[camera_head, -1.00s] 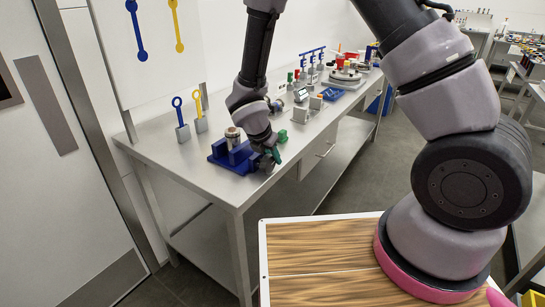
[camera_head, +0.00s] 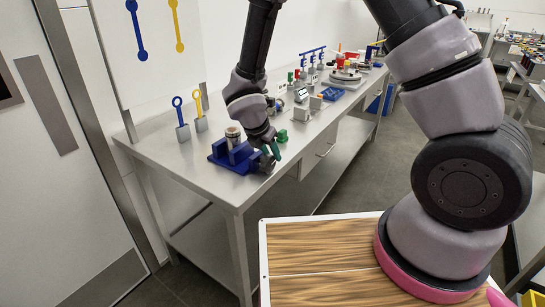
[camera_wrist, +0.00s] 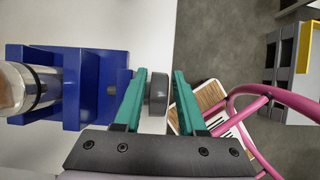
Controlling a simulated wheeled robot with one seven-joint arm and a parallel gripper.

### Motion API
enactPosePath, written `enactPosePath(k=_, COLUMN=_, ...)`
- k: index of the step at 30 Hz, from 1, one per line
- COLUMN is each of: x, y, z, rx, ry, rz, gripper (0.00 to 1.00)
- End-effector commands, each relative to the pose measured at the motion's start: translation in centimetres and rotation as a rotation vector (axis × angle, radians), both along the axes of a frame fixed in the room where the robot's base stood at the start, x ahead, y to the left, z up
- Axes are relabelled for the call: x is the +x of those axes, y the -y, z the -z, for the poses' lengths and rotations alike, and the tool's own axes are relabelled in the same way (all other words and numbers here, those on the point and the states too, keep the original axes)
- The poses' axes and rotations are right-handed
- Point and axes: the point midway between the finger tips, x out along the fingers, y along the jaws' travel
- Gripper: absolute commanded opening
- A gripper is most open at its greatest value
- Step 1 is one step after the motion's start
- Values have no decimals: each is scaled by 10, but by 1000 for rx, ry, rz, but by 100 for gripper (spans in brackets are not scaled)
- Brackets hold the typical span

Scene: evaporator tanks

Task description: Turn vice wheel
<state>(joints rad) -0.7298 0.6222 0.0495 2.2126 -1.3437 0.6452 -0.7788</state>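The blue vice (camera_head: 222,155) sits near the front edge of the metal workbench. It also shows at the left of the wrist view (camera_wrist: 95,85), with a cylinder (camera_wrist: 25,88) between its jaws. The grey vice wheel (camera_wrist: 157,90) shows edge-on at the vice's right side. My gripper (camera_wrist: 160,72) has two teal fingers standing apart, one on each side of the wheel in the wrist view. Gaps show between fingers and wheel, so I see no firm grip. In the head view my gripper (camera_head: 272,149) is at the vice's right, and my wrist partly hides the wheel.
Grey boxes (camera_head: 303,110) and a blue tray (camera_head: 331,94) stand farther along the bench. Blue and yellow ring-topped tools (camera_head: 200,110) stand behind the vice. Open floor lies right of the bench edge.

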Motion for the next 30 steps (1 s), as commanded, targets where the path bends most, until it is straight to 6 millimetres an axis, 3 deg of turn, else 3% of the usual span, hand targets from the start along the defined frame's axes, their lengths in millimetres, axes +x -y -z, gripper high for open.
enactPosePath(k=6, x=-16, y=-14, z=-41, rx=5, ry=3, rz=-1, gripper=40)
enactPosePath(k=12, x=-28, y=-22, z=-67, rx=3, ry=1, rz=-1, gripper=40)
enactPosePath(k=26, x=-31, y=-24, z=-76, rx=3, ry=0, rz=3, gripper=40)
enactPosePath(k=30, x=-26, y=-9, z=-95, rx=51, ry=28, rz=117, gripper=40)
